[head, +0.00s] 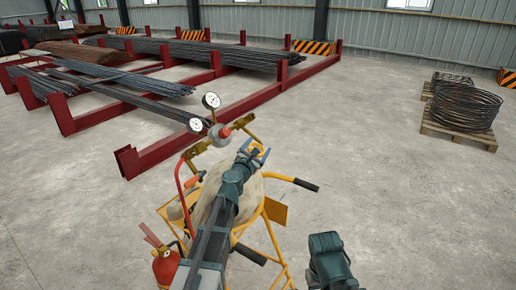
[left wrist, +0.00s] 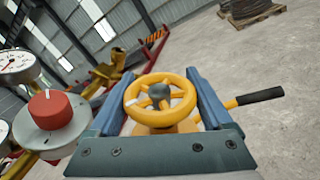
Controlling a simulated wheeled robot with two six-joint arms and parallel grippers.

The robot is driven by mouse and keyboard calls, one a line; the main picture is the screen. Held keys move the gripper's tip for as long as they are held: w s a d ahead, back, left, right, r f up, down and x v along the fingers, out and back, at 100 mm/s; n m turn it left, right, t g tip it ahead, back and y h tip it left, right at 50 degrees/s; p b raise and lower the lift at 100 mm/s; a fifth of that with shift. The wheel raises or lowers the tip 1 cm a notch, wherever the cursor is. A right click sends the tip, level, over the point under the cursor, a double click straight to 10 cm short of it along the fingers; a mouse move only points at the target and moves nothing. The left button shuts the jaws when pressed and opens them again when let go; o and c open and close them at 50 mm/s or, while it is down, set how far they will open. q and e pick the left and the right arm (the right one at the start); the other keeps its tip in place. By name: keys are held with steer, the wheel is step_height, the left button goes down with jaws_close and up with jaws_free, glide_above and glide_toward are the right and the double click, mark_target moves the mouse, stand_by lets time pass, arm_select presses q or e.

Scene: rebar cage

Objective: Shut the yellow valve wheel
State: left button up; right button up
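The yellow valve wheel (left wrist: 160,98) shows in the left wrist view, with spokes and a dark hub. My left gripper (left wrist: 165,85) is open, with one blue finger on each side of the wheel. I cannot tell whether the fingers touch its rim. In the head view my left gripper (head: 254,152) is over the top of the cylinder on a yellow cart, and the wheel is mostly hidden there. My right arm (head: 328,262) shows at the bottom, but its fingers are not visible.
A regulator with a red knob (left wrist: 50,108) and gauges (left wrist: 18,64) stands close left of my left gripper. A black cart handle (left wrist: 260,96) is at right. A fire extinguisher (head: 166,266) is at lower left.

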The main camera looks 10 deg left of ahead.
arm_select(q)
steer(key=c, duration=0.6)
steer(key=shift+r+m+g+h+p, duration=0.1)
steer(key=shift+m+g+h+p, duration=0.4)
steer(key=shift+m+h+p, duration=0.45)
steer(key=m+g+h+p, duration=0.1)
steer(key=h, duration=0.1)
steer(key=m+g+h+p, duration=0.1)
steer(key=g, duration=0.1)
steer(key=shift+d+m+h, duration=0.3)
steer(key=shift+m+h, duration=0.05)
steer(key=m+g, duration=0.1)
steer(key=g+h+p, duration=0.1)
steer(key=m+g+h+p, duration=0.1)
steer(key=shift+s+d+f+m, duration=0.3)
steer(key=shift+f, duration=0.1)
steer(key=shift+s+d+f+m+g+h+p, duration=0.1)
steer(key=shift+m+g+h+p, duration=0.35)
steer(key=shift+g, duration=0.35)
steer(key=shift+s, duration=0.1)
steer(key=o, duration=1.1)
steer(key=shift+o, duration=0.2)
